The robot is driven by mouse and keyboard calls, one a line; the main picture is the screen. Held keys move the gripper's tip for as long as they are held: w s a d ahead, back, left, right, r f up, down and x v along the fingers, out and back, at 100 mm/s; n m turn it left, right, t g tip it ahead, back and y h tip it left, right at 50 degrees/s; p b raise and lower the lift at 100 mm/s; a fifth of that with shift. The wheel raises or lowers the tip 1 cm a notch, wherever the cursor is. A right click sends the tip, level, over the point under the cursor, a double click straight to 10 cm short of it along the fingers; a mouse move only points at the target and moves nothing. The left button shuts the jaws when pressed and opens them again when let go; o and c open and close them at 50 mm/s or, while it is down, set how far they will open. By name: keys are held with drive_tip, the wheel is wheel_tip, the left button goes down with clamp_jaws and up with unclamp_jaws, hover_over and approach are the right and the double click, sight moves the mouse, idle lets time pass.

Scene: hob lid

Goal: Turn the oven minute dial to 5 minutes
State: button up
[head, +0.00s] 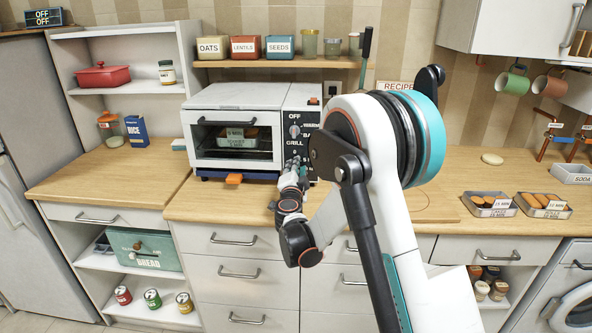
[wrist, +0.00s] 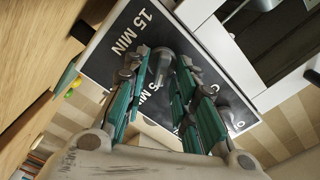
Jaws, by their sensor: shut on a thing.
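The white oven (head: 213,98) stands on the counter, its dark control panel (head: 303,120) on the right side. The upper knob (head: 294,131) shows in the head view. The lower minute dial is hidden there behind my gripper (head: 295,172). In the wrist view, the grey minute dial (wrist: 164,68) sits between the teal fingers of my gripper (wrist: 164,80), which is shut on it. A "15 MIN" mark (wrist: 131,34) lies beside the dial, and a partly covered "5 MIN" mark shows between the fingers. I cannot tell where the dial points.
The oven door is closed with a labelled tray inside. Trays of food (head: 490,204) stand on the right counter. A shelf with tins (head: 245,47) hangs above the oven.

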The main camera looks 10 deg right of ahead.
idle(0.3)
drive_tip(key=o, duration=0.7)
drive_tip(key=v, duration=1.2)
